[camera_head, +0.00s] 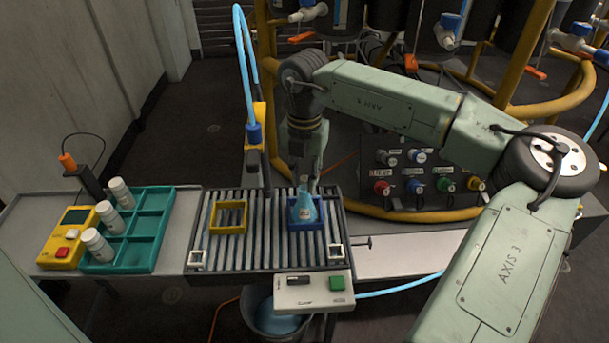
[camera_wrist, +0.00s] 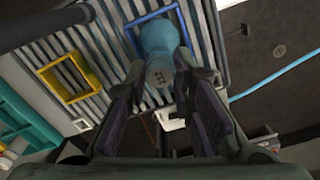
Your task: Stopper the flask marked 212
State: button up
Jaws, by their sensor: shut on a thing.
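The flask (camera_head: 304,214), cone-shaped with pale blue liquid, stands in the blue square frame (camera_head: 321,224) on the roller table. The flask's mouth is hidden by my gripper, and I cannot make out a stopper.
An empty yellow frame (camera_head: 228,231) lies left of the flask on the roller table (camera_head: 263,262). Further left, a teal tray (camera_head: 151,240) holds white bottles (camera_head: 120,192) beside a yellow meter (camera_head: 67,237). A control box (camera_head: 314,292) sits in front.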

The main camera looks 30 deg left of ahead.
jog(key=shift+f+b, duration=0.3)
jog(key=shift+b, duration=0.15)
dwell(0.4)
jog(key=o, duration=0.9)
jog(key=shift+o, duration=0.7)
jog(key=o, duration=0.5)
jog(key=shift+c, duration=0.2)
jog(key=shift+r, duration=0.15)
jog(key=shift+r+p, duration=1.4)
jog(key=shift+r, duration=1.55)
